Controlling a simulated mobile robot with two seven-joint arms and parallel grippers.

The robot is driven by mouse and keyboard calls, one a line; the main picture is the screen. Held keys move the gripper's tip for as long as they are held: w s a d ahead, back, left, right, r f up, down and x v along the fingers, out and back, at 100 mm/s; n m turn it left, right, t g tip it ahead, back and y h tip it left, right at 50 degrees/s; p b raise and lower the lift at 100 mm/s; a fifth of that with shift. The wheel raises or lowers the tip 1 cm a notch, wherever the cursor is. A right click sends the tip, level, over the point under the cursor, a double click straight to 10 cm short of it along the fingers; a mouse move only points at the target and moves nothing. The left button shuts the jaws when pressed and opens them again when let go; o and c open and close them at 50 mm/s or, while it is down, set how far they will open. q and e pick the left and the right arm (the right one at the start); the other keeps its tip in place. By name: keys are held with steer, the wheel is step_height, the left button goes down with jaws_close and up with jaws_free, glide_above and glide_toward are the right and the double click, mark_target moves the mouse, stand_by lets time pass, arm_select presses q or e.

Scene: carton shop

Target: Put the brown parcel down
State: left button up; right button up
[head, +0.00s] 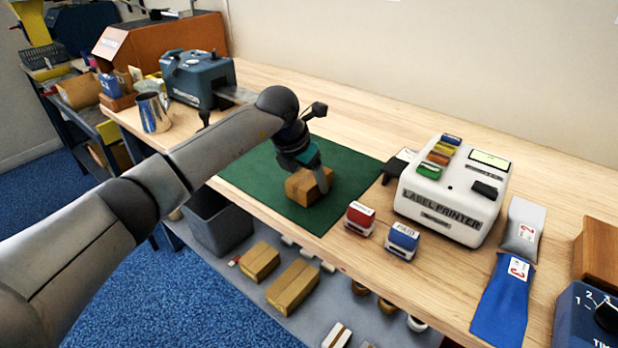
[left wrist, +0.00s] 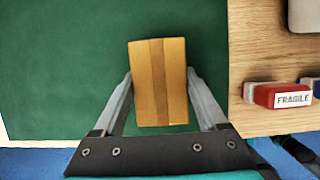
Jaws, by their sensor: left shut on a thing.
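The brown parcel (head: 306,186) is a small cardboard box with a tape strip along its top. It is at the green mat (head: 258,182) on the workbench; I cannot tell whether it touches the mat. My left gripper (head: 310,176) reaches down from above and is shut on the parcel. In the left wrist view the parcel (left wrist: 158,82) sits between the two fingers (left wrist: 160,98), with green mat (left wrist: 60,50) around it. My right gripper is in neither view.
Right of the mat stand a red stamp (head: 360,218), a blue stamp (head: 402,240) and a white label printer (head: 455,192). Blue and grey bags (head: 500,300) lie farther right. A blue machine (head: 198,78) and a metal mug (head: 153,112) stand left. Mat around the parcel is clear.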

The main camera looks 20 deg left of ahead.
arm_select(q)
steer(key=shift+f, duration=0.1)
steer(key=o, duration=1.4)
steer(key=shift+c, duration=0.2)
steer(key=shift+o, duration=0.8)
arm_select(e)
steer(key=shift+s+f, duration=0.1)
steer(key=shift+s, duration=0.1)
arm_select(q)
steer(key=shift+r, duration=0.2)
steer(key=p+v, duration=0.2)
steer(key=v, duration=0.8)
steer(key=shift+s+r, duration=0.1)
steer(key=shift+r, duration=0.25)
steer(key=shift+s+a+r, duration=0.1)
steer(key=shift+s+r, duration=0.15)
steer(key=shift+r, duration=0.3)
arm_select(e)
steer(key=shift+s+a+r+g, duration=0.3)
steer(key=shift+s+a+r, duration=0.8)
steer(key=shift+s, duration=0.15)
